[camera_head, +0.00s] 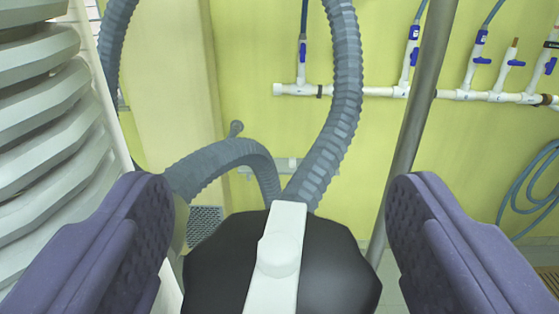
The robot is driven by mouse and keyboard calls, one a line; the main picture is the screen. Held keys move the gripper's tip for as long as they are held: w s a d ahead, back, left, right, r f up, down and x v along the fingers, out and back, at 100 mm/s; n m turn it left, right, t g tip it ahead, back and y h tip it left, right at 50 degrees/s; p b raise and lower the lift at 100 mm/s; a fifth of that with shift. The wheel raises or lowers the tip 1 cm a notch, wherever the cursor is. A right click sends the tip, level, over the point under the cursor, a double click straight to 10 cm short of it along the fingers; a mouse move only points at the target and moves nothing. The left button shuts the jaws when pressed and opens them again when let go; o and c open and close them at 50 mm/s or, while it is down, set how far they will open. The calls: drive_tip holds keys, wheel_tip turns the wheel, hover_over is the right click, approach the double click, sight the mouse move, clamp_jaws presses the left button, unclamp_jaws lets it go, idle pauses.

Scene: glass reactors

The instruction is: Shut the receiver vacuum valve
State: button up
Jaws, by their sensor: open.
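My gripper (280,230) is open and empty, with one purple padded finger at the lower left and one at the lower right. Several small valves with blue handles stand on a white pipe (375,91) along the wall. The leftmost valve (302,54) has its handle upright, along its stem. No label is readable, so I cannot tell which is the receiver vacuum valve. The fingers are well short of the wall and touch no valve.
A black rounded body with a white bar and round knob (277,256) sits low between the fingers. Grey corrugated hoses (335,110) rise behind it. A slanted metal pole (415,125) stands right of centre. Pale stacked rings (45,140) fill the left. A blue hose (528,195) hangs far right.

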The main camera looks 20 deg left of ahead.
drive_tip(key=shift+w, duration=0.1)
drive_tip(key=c, duration=1)
drive_tip(key=shift+o, duration=0.2)
drive_tip(key=f+h+b, duration=0.1)
drive_tip(key=b, duration=0.4)
drive_tip(key=shift+a+m, duration=0.1)
drive_tip(key=shift+m, duration=0.3)
drive_tip(key=m+h+b, duration=0.1)
drive_tip(key=h+b, duration=0.1)
drive_tip(key=b, duration=0.1)
drive_tip(key=shift+t, duration=0.4)
drive_tip(key=m+h+b, duration=0.2)
drive_tip(key=h, duration=0.1)
drive_tip(key=shift+r, duration=0.2)
drive_tip(key=shift+r+m+h+p, duration=0.2)
drive_tip(key=shift+m+h+p, duration=0.15)
drive_tip(key=shift+m+h, duration=1.05)
drive_tip(key=shift+h, duration=0.4)
